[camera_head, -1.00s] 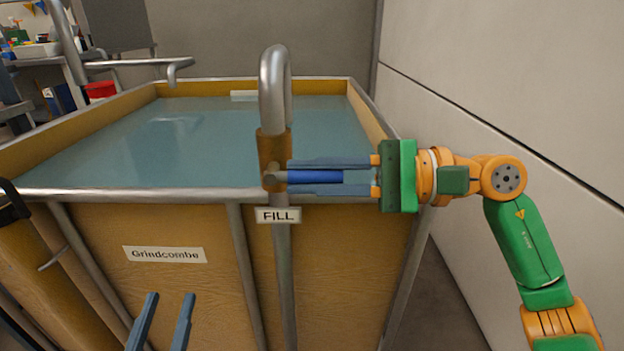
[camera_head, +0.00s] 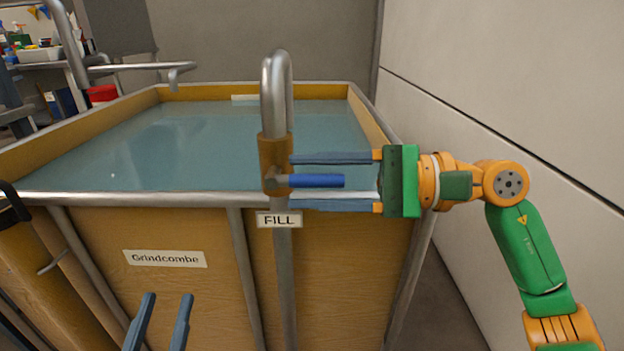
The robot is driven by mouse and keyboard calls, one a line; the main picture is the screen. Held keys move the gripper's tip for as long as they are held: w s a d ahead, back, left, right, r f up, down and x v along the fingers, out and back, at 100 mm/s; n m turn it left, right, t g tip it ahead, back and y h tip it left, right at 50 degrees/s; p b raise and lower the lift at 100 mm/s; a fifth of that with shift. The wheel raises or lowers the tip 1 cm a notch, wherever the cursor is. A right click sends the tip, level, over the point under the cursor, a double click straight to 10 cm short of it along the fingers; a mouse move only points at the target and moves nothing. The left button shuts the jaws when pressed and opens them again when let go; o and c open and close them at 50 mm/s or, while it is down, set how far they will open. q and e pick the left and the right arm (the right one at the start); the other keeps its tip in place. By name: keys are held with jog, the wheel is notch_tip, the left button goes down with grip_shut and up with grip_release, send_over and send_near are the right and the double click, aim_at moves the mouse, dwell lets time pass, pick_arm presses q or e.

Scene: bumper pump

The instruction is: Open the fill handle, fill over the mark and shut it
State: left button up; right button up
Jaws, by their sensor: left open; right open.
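The blue fill handle (camera_head: 316,181) sticks out level to the right from the brown valve body (camera_head: 275,163) on the grey fill pipe (camera_head: 273,95). A FILL label (camera_head: 279,220) sits just below it. My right gripper (camera_head: 291,181) is open, with one finger above and one below the handle, with gaps on both sides. The tank (camera_head: 330,250) holds blue-grey water (camera_head: 190,150) high up, near its rim. I cannot make out a fill mark for sure; a pale strip (camera_head: 245,97) shows at the far wall. My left gripper (camera_head: 168,297) is open and empty, low in front of the tank.
A label reading Grindcombe (camera_head: 165,258) is on the tank's front. A pale wall (camera_head: 500,80) stands close on the right, behind my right arm. A metal pipe (camera_head: 140,66) crosses the far left corner. A red bucket (camera_head: 101,94) and a cluttered bench (camera_head: 40,55) stand behind.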

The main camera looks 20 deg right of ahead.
pick_arm(q)
jog(key=r+t, duration=0.1)
jog(key=s+r+t+h, duration=0.1)
jog(key=r, duration=0.1)
jog(key=shift+s+r, duration=0.1)
jog(key=shift+s, duration=0.05)
pick_arm(e)
jog(key=v, duration=0.7)
pick_arm(q)
jog(key=shift+d, duration=0.1)
